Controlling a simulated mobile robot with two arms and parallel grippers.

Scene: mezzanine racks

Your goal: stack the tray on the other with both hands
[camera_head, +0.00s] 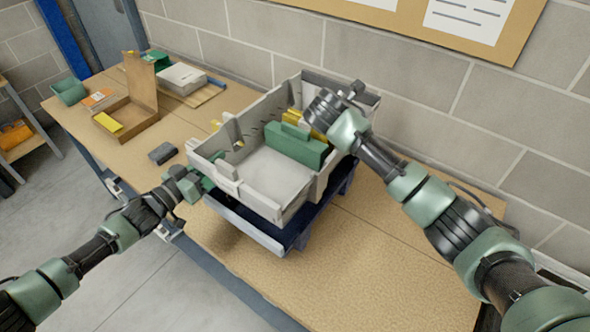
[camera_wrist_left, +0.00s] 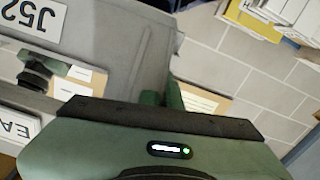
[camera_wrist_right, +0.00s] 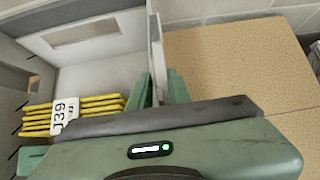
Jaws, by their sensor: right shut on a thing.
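The grey tray (camera_head: 250,198) is above the blue tray (camera_head: 242,226) on the workbench, slightly offset from it. Whether the two trays touch is hard to tell. The grey tray holds a green block (camera_head: 295,146) and yellow items (camera_wrist_right: 95,108). My left gripper (camera_head: 204,176) is at the grey tray's left wall, its fingers close together on either side of the wall edge in the left wrist view (camera_wrist_left: 163,97). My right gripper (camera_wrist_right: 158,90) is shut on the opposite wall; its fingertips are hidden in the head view. The blue tray's inside is mostly hidden.
The bench (camera_head: 370,260) is clear to the right and in front. At the left stand an open cardboard box (camera_head: 140,112), a dark small block (camera_head: 162,153), a white box (camera_head: 182,78) and a green bin (camera_head: 69,91). A block wall (camera_head: 420,90) rises close behind.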

